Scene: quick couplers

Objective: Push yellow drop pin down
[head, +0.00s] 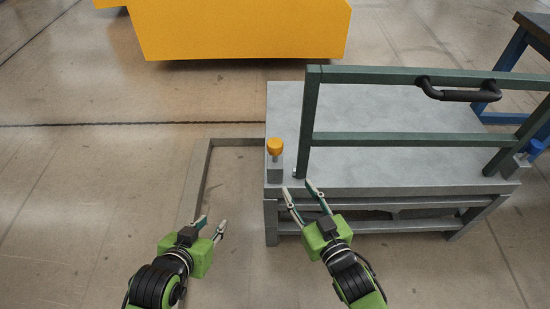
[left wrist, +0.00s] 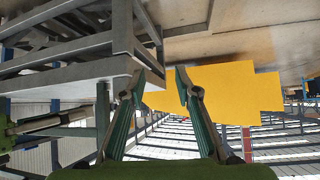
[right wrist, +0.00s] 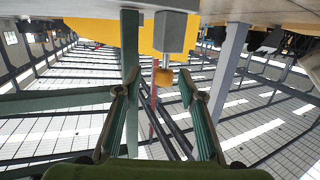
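The yellow drop pin (head: 275,146) has a round knob and stands upright on a grey block (head: 275,172) at the near left corner of the grey cart. In the right wrist view the yellow knob (right wrist: 164,77) shows beyond and between the open fingers, apart from them. My right gripper (head: 302,190) is open and empty at the cart's near edge, just right of and nearer than the pin. My left gripper (head: 212,225) is open and empty, left of the cart and lower in the picture; its fingers (left wrist: 158,80) also show in the left wrist view.
A green frame (head: 311,120) with a black handle (head: 460,94) rises from the cart deck (head: 400,165), close to the right of the pin. A blue knob (head: 533,147) sits at the cart's right. A grey floor frame (head: 197,175) lies left of the cart. A yellow machine (head: 240,30) stands behind.

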